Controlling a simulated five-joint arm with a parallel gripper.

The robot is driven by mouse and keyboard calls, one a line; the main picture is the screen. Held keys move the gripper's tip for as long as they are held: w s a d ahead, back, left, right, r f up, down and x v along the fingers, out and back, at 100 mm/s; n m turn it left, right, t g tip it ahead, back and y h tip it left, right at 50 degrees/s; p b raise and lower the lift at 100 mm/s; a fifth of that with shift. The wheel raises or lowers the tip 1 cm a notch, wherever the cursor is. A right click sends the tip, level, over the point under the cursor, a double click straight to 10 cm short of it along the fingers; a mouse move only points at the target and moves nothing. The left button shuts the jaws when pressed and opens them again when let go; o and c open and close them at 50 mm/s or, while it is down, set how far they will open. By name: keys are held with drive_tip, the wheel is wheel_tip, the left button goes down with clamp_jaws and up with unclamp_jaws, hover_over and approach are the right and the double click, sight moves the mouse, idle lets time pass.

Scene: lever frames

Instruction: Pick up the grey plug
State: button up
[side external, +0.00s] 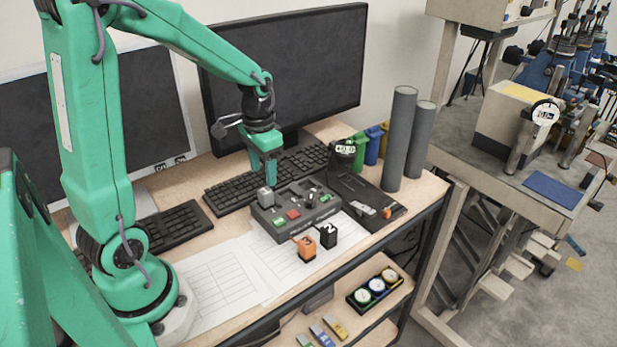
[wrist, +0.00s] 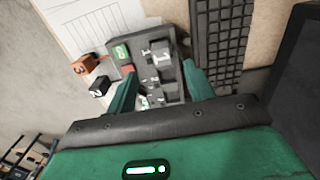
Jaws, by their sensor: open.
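The grey plug (side external: 266,197) stands at the left end of a dark grey socket box (side external: 265,219) on the desk. In the wrist view the grey plug (wrist: 160,50) shows a pale mark on top, and the box (wrist: 122,40) lies under it. My gripper (side external: 266,175) points down just above the plug in the side view. Its green fingers (wrist: 160,78) are spread apart in the wrist view, with nothing held. The plug appears beyond the fingertips, roughly in line with the gap. I cannot tell the exact height between them.
A keyboard (side external: 262,180) lies behind the box. A black device (side external: 367,202) and grey cylinders (side external: 399,138) stand to the right.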

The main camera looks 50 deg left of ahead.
sight(265, 190)
drive_tip(key=shift+f, duration=1.35)
drive_tip(key=shift+f, duration=0.1)
drive_tip(key=shift+w+a+f, duration=0.1)
drive_tip(key=shift+f, duration=2.35)
drive_tip(key=c, duration=1.1)
